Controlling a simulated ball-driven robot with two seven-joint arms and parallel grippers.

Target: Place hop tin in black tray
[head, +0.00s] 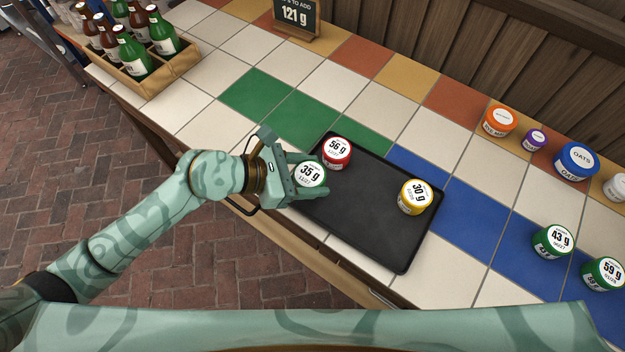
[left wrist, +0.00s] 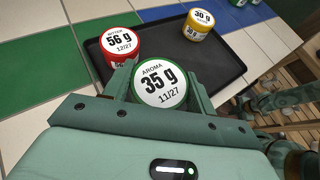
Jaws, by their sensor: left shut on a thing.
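My left gripper (head: 310,183) is shut on a green hop tin (head: 310,173) with a white lid reading 35 g. The tin is at the left end of the black tray (head: 356,218). In the left wrist view the 35 g tin (left wrist: 160,84) sits between the two fingers (left wrist: 160,90). Whether it touches the tray floor cannot be told. A red 56 g tin (head: 337,153) stands in the tray just beside it. A yellow 30 g tin (head: 415,197) stands toward the tray's right end. My right gripper is not in view.
Green 43 g (head: 553,241) and 59 g (head: 603,273) tins stand on the blue tiles at right. Orange (head: 499,121), purple (head: 534,140) and blue oats (head: 576,161) jars line the back. A wooden bottle crate (head: 150,75) stands far left. A 121 g sign (head: 296,16) stands at the back.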

